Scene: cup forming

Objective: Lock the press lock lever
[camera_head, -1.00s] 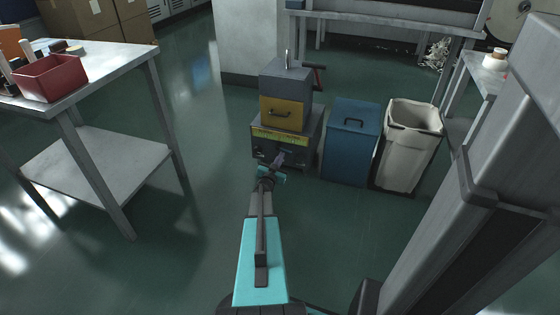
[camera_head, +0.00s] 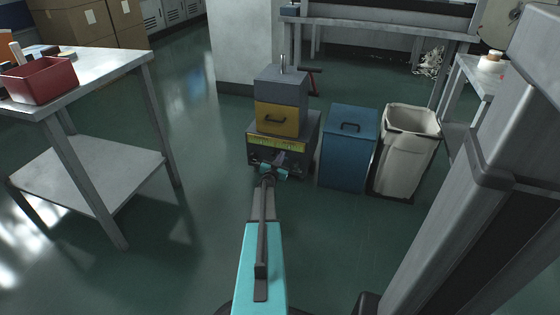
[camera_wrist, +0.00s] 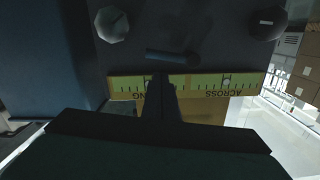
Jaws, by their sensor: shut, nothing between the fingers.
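The press (camera_head: 284,120) stands in the middle of the head view, with a grey top, a yellow section and a dark base with a yellow-green scale strip. In the wrist view the dark front panel (camera_wrist: 215,45) appears upside down, with two round knobs, a pale one (camera_wrist: 112,25) and a dark one (camera_wrist: 266,22). Between them a short dark lever (camera_wrist: 172,57) lies nearly level. My gripper (camera_wrist: 161,82) is shut and empty, its tips over the scale strip (camera_wrist: 205,83) and just short of the lever. In the head view, my wrist hides part of the base front.
A blue bin (camera_head: 348,150) and a whitish bin (camera_head: 407,150) stand close right of the press. A metal table (camera_head: 95,85) with a red box (camera_head: 38,80) is at the left. Floor left of the press is clear.

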